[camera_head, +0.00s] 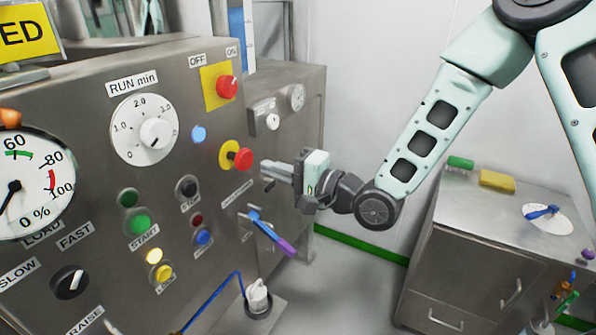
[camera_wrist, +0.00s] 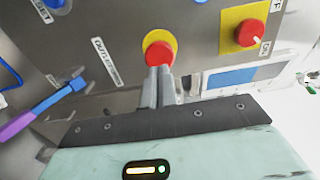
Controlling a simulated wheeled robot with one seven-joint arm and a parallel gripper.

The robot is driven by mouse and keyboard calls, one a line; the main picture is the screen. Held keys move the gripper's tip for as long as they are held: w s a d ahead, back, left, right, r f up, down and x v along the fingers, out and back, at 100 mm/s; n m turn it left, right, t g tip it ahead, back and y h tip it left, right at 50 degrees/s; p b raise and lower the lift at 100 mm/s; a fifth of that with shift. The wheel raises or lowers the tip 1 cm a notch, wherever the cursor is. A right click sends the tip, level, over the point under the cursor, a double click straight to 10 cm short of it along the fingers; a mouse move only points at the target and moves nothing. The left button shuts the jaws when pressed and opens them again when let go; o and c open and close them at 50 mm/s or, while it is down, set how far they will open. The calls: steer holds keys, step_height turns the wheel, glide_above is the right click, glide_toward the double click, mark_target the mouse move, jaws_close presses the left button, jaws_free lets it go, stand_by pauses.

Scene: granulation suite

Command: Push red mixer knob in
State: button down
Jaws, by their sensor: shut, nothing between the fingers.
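A round red knob (camera_head: 243,158) on a yellow disc sticks out of the steel panel. In the wrist view the same red knob (camera_wrist: 158,54) is straight ahead of my fingertips. My gripper (camera_head: 264,170) is shut and empty, pointing at the panel. Its fingertips (camera_wrist: 158,72) overlap the knob's lower edge in the wrist view; I cannot tell if they touch it. A second red knob (camera_head: 227,87) sits on a yellow square plate under OFF and ON labels. It is also in the wrist view (camera_wrist: 248,34), up and to the right.
A blue and purple lever handle (camera_head: 272,235) juts from the panel below my gripper. A RUN min dial (camera_head: 144,130) and several coloured buttons are to the left. A steel cabinet (camera_head: 485,240) with small items stands at right. The floor between is clear.

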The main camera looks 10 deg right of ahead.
mark_target(246, 160)
steer(key=p+x, duration=0.1)
steer(key=x, duration=0.1)
steer(key=shift+w+a+r, duration=0.15)
steer(key=shift+a, duration=0.1)
steer(key=shift+w+a, duration=0.4)
steer(key=shift+a, duration=0.05)
steer(key=shift+w+a, duration=0.35)
steer(key=shift+a, duration=0.1)
steer(key=shift+w+a+b, duration=0.2)
steer(key=shift+a+b, duration=0.05)
steer(key=shift+b, duration=0.1)
steer(key=shift+r, duration=0.1)
steer(key=shift+s+a, duration=0.1)
